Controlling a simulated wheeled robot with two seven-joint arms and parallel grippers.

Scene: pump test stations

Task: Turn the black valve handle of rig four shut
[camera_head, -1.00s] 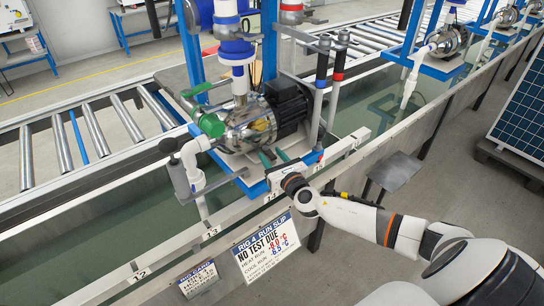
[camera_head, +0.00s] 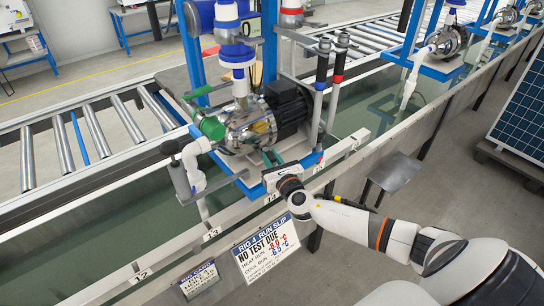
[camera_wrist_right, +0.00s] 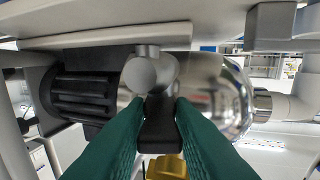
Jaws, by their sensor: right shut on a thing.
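The pump of rig four, a shiny metal body (camera_head: 245,128) with a black motor (camera_head: 290,105), stands on a blue-edged base. My right gripper (camera_head: 273,158) reaches in from the lower right, low at the pump's near side. In the right wrist view its green fingers (camera_wrist_right: 159,108) are shut on the black valve handle (camera_wrist_right: 160,130), which points toward the camera from a round metal valve body (camera_wrist_right: 150,72). In the head view I cannot make out this handle; the fingers seem to hide it. My left gripper is not in view.
A water trough (camera_head: 80,245) runs beneath.

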